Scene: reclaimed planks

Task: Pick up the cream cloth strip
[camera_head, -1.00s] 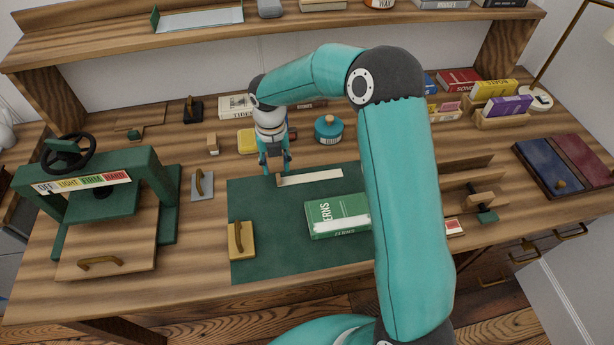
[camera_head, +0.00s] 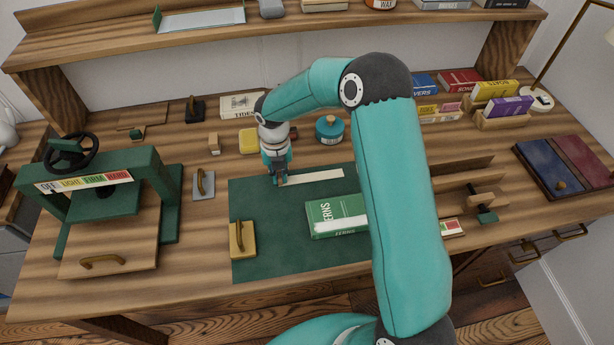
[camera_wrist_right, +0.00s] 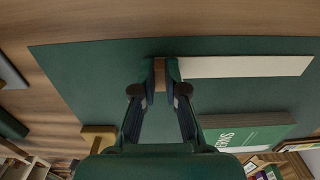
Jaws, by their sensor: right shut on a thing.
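The cream cloth strip (camera_head: 318,176) lies along the far part of the green mat (camera_head: 262,262). It also shows in the right wrist view (camera_wrist_right: 245,66), running off to the right from the fingers. My right gripper (camera_head: 280,180) is at the strip's left end, low over the mat. In the right wrist view its fingertips (camera_wrist_right: 166,72) are close together on a small brownish piece at that end of the strip. The strip still appears flat along the mat. My left gripper is not in view.
A green book (camera_head: 335,212) with a pale band lies on the mat, nearer me. A wooden block with a brass handle (camera_head: 242,240) sits at the mat's left edge. A green press (camera_head: 105,195) stands at left. A teal jar (camera_head: 329,130) and yellow block (camera_head: 248,141) stand behind the mat.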

